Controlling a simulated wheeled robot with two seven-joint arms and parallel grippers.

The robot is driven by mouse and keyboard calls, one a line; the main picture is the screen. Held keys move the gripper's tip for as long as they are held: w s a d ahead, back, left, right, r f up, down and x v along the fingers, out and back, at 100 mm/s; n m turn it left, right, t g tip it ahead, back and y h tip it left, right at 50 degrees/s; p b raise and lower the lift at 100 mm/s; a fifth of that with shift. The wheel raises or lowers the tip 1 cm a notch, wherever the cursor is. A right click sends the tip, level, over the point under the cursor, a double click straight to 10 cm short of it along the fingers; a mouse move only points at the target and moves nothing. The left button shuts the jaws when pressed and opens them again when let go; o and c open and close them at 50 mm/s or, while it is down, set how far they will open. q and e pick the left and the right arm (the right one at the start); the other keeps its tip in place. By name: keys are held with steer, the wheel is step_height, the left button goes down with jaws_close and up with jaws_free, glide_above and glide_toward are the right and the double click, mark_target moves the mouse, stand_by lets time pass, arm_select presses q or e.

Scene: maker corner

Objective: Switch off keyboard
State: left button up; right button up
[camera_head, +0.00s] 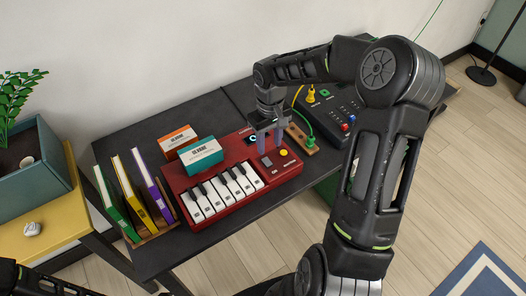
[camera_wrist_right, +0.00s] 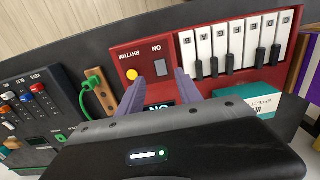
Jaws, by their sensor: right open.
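The red keyboard (camera_head: 212,219) with white and black keys lies on the dark table. Its control panel has a yellow button (camera_head: 284,152) and a grey switch (camera_head: 266,161). In the right wrist view the yellow button (camera_wrist_right: 132,73) and the grey switch (camera_wrist_right: 159,70), beside an upside-down "ON" label, show clearly. A small dark display (camera_wrist_right: 160,106) appears to read ON upside down, partly hidden by my wrist. My right gripper (camera_head: 266,146) points down over the panel, open and empty. In the wrist view its fingers (camera_wrist_right: 160,88) flank the switch area; contact cannot be told. My left gripper is out of view.
An orange box (camera_head: 177,138) and a teal box (camera_head: 201,157) sit at the keyboard's back edge. Books (camera_head: 141,190) stand left. A wooden strip (camera_head: 301,139) with a green cable and a dark mixer (camera_head: 340,105) are close on the right.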

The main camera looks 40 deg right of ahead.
mark_target(269, 164)
steer(key=f, duration=0.4)
steer(key=f+p, duration=0.1)
steer(key=f, duration=0.2)
steer(key=shift+s+f, duration=0.2)
steer(key=shift+f, duration=0.15)
steer(key=shift+c, duration=0.3)
jaws_close()
